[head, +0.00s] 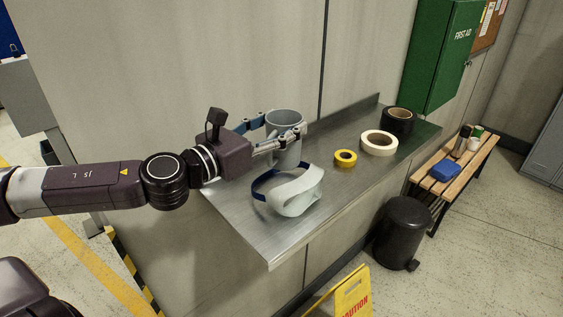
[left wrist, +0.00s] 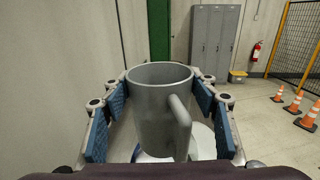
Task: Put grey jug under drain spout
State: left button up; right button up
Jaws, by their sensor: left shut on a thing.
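The grey jug (head: 286,124) stands upright over the metal wall shelf (head: 270,244); I cannot tell if its base touches the shelf. My left gripper (head: 280,134) comes in from the left and is shut around the jug, one finger on each side. In the left wrist view the jug (left wrist: 160,108) sits between the blue finger pads, its open mouth up and its handle on the right, towards the camera. The left gripper also shows there (left wrist: 162,118). The drain spout is not in view. My right gripper is not in view.
A white face shield (head: 297,192) with a blue band lies just in front of the jug. Yellow (head: 345,158), white (head: 379,143) and black tape rolls (head: 398,121) lie to the right. A black bin (head: 402,232) and yellow caution sign (head: 345,297) stand on the floor.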

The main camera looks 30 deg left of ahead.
aim_at(280, 158)
pick_arm(q)
notch_tip(280, 158, down, 4)
jog(key=shift+s+r+b, duration=0.1)
jog(key=shift+s+b, duration=0.05)
jog(key=shift+b, duration=0.6)
jog(key=shift+f+b, duration=1.15)
jog(key=shift+f, duration=1.05)
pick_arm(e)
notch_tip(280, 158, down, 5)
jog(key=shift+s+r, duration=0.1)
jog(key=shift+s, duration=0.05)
pick_arm(q)
jog(key=o, duration=0.7)
jog(key=shift+f, duration=0.1)
jog(key=o, duration=0.5)
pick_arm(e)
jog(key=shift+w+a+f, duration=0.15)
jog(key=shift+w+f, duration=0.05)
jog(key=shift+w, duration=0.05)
